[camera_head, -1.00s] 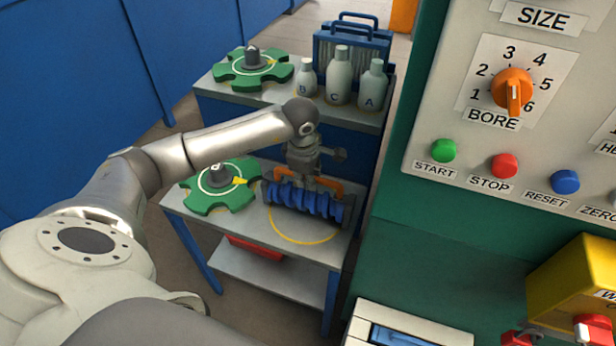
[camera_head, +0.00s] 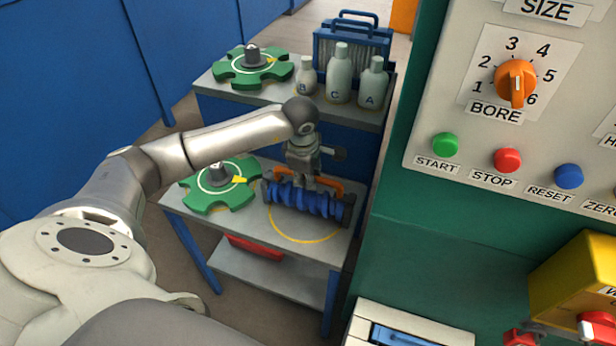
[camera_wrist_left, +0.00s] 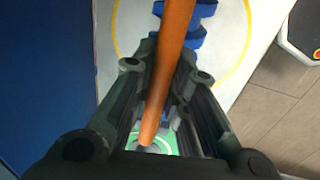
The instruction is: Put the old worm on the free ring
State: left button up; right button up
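The blue worm (camera_head: 308,203) with its orange handle (camera_head: 334,186) is at the yellow ring (camera_head: 302,241) on the cart's lower grey top. It covers the back part of the ring; the front arc shows. I cannot tell whether it rests on the top or hangs just above it. My left gripper (camera_head: 304,172) points down at the handle. In the left wrist view the orange handle (camera_wrist_left: 170,60) runs between the fingers, which appear closed on it. The blue worm (camera_wrist_left: 196,14) shows behind, with ring arcs (camera_wrist_left: 247,45) on both sides. My right gripper is not in view.
A green wheel (camera_head: 208,199) sits left of the worm, and another (camera_head: 262,76) on the upper shelf. Grey bottles (camera_head: 339,76) and a blue-handled crate (camera_head: 352,45) stand there too. The green machine (camera_head: 430,250) with its control panel (camera_head: 460,150) is close on the right.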

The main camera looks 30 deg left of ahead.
pick_arm(q)
jog(key=o, duration=0.5)
jog(key=shift+f, duration=0.1)
jog(key=shift+c, duration=0.2)
jog(key=shift+s+f, duration=0.1)
jog(key=shift+f, duration=0.05)
jog(key=shift+r, duration=0.45)
jog(key=v, duration=1.1)
jog(key=shift+r, duration=0.25)
